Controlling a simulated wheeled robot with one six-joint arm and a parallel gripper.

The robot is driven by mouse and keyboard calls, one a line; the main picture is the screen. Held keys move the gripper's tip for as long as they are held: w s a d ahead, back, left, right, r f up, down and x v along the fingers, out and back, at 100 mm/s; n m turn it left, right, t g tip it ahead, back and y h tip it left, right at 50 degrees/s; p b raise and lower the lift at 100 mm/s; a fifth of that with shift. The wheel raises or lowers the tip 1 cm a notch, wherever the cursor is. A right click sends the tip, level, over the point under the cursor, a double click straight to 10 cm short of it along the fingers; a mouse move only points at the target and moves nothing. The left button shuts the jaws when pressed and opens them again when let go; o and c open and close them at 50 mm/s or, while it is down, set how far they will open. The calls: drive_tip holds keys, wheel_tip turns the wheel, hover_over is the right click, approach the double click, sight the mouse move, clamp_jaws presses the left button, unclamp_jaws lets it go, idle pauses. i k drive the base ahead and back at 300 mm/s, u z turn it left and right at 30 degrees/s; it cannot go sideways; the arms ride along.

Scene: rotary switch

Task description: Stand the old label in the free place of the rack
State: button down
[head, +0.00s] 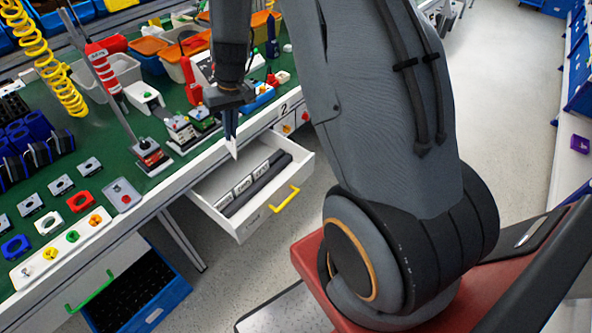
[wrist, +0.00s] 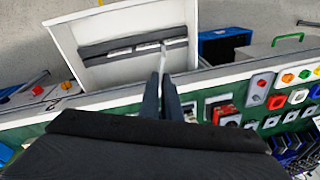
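My gripper (head: 230,134) is above the open drawer, pointing down. Its fingers look closed on a thin white label (head: 232,150), which sticks out below the tips. In the wrist view my gripper (wrist: 162,80) shows two dark fingers with the label (wrist: 163,57) edge-on between them. The dark rack (head: 268,185) lies in the drawer and holds several white labels with black print (head: 243,184). In the wrist view the rack (wrist: 97,53) is a dark strip across the drawer. The held label overlaps the rack's right part there; I cannot tell whether they touch.
The white drawer (head: 241,228) with a yellow handle (head: 284,200) stands pulled out from the green bench (head: 100,140). Switches, buttons and bins crowd the bench top. A blue crate (head: 150,308) is below at the left.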

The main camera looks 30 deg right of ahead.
sight(279, 164)
drive_tip(key=z, duration=0.45)
drive_tip(key=k, duration=1)
drive_tip(key=z, duration=0.95)
drive_tip(key=i, duration=1.1)
drive_tip(key=u, duration=0.85)
drive_tip(key=i, duration=0.5)
drive_tip(key=u, duration=0.55)
